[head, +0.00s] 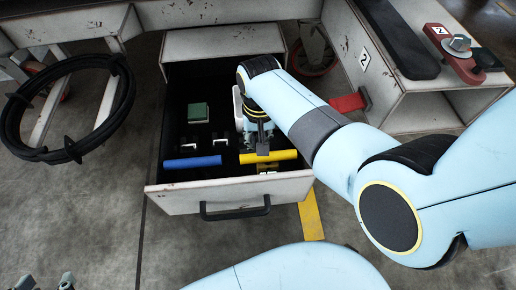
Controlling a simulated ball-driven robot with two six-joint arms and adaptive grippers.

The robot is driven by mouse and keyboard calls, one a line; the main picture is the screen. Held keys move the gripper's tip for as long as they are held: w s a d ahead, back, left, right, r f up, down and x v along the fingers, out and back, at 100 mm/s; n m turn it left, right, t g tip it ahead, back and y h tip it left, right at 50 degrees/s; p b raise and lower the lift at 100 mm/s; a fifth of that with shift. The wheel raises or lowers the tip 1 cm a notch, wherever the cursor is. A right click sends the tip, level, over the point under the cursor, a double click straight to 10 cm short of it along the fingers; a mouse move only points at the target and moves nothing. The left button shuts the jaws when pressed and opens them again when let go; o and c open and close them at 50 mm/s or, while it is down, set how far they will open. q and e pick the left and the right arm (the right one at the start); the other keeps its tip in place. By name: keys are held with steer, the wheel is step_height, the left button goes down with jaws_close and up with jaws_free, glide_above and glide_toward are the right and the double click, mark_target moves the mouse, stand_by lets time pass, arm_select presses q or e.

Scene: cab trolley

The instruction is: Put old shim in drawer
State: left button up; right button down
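The drawer (237,188) is pulled out of the trolley, its dark inside facing up. My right arm reaches over it from the right, and my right gripper (262,146) points down inside, close to a yellow cylinder (284,155). Its fingers are dark and small, so I cannot tell whether they are open or hold anything. I cannot surely pick out the old shim; a small yellowish piece (268,168) shows just in front of the yellow cylinder. My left gripper (46,284) shows only its fingertips at the bottom left edge, apart, with nothing visible between them.
The drawer also holds a blue cylinder (192,162), a green block (198,112) and several small metal pieces. The drawer handle (235,209) faces me. A black cable coil (70,108) hangs at left. A red lever fitting (458,50) sits on the trolley at right. Floor at left is clear.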

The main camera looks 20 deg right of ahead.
steer(key=shift+s+f+b, duration=0.1)
steer(key=shift+f+b, duration=0.25)
steer(key=shift+f, duration=0.25)
step_height(320, 180, down, 2)
steer(key=shift+f+b, duration=0.15)
steer(key=shift+b, duration=1)
arm_select(q)
steer(key=w+d+r+t+h, duration=0.1)
steer(key=w+r+t, duration=0.4)
steer(key=r+t, duration=0.1)
steer(key=shift+w+d+r+m+t, duration=0.15)
steer(key=shift+w+r+m+t, duration=0.25)
steer(key=shift+r, duration=0.25)
arm_select(e)
steer(key=c, duration=1.5)
jaws_free()
arm_select(q)
steer(key=shift+r, duration=0.1)
